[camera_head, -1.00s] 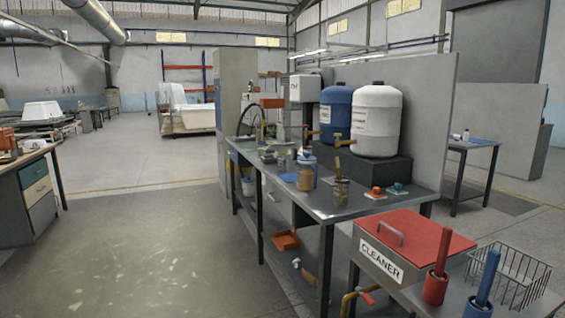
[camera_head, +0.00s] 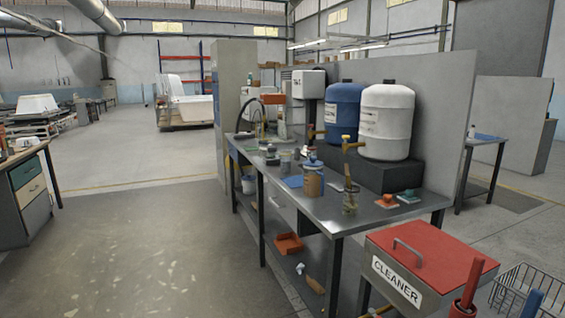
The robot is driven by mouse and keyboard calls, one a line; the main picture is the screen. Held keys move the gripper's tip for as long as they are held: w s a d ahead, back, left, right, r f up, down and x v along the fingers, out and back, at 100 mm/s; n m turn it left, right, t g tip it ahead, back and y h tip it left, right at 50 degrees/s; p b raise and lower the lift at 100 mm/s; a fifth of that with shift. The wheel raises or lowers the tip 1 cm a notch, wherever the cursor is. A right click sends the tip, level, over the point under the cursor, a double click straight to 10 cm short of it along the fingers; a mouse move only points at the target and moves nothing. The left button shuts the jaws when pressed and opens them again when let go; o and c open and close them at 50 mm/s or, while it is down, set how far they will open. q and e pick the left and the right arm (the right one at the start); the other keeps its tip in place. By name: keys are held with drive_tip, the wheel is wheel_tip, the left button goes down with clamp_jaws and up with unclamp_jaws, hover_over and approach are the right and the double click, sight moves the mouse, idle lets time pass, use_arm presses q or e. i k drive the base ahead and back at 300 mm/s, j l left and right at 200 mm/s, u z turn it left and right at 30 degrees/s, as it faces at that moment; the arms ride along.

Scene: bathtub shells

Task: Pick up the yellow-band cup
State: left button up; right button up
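No cup with a clearly yellow band can be made out. Several small cups and jars stand on the grey metal workbench (camera_head: 375,222). A small grey cup (camera_head: 285,160) stands toward the back of its near-left side. A brown container with a blue top (camera_head: 312,181) stands in front of it. A glass jar (camera_head: 349,203) holding a brush stands closer to the front corner. Neither gripper is in view.
A blue drum (camera_head: 341,112) and a white drum (camera_head: 386,122) stand on a dark block on the bench. A red-lidded cleaner box (camera_head: 430,253) and a wire basket (camera_head: 528,290) are at front right. Open floor (camera_head: 130,245) lies to the left.

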sight(285, 157)
drive_tip(key=i+j, duration=0.2)
drive_tip(key=i, duration=0.25)
drive_tip(key=i+j, duration=0.15)
drive_tip(key=i, duration=0.35)
drive_tip(key=i+j, duration=0.2)
drive_tip(key=i, duration=0.25)
